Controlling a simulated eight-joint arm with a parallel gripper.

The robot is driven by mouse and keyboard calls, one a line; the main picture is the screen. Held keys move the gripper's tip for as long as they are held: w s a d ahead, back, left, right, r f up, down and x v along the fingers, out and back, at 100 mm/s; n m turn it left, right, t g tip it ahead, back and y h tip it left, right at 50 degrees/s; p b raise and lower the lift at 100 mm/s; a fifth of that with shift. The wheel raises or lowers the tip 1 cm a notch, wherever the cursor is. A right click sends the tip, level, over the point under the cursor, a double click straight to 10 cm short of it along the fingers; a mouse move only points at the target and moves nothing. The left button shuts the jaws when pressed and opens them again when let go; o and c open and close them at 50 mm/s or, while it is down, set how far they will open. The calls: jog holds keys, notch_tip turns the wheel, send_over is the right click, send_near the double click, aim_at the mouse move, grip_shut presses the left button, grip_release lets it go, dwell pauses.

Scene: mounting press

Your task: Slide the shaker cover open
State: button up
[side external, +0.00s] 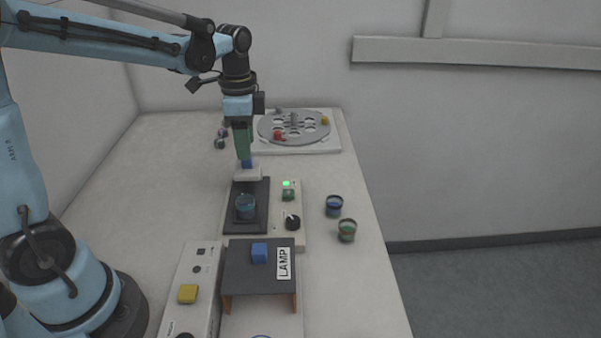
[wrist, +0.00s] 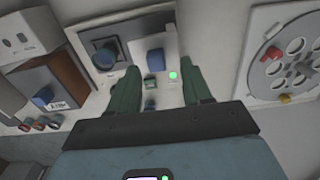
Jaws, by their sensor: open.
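The shaker is a beige unit (side external: 291,239) with a dark tray (side external: 237,224) holding a blue cup (side external: 246,207). A small white plate with a blue block (side external: 247,164) on it stands at the tray's far end. This looks like the cover and its handle, but I cannot tell how far it covers the tray. In the wrist view the blue block (wrist: 155,57) lies between the fingertips of my gripper (wrist: 160,70). My gripper (side external: 245,154) points down just above the block with its green fingers apart. I cannot tell whether a finger touches the block.
The shaker has a green light (side external: 287,184), a green button (side external: 288,195) and a black knob (side external: 292,222). Two cups (side external: 334,206) (side external: 347,230) stand to the right. A dark LAMP shelf (side external: 240,264) is in front. A round carousel (side external: 293,127) is behind.

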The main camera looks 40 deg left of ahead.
notch_tip(320, 180, up, 10)
jog(key=shift+f, duration=0.15)
dwell(0.3)
jog(key=s+d+f+n+t, duration=0.6)
jog(key=s+f+n+t, duration=0.1)
jog(key=s+f+n, duration=0.1)
jog(key=shift+s+f+n, duration=0.2)
jog(key=shift+s+n, duration=0.2)
jog(key=shift+n, duration=0.1)
dwell(1.4)
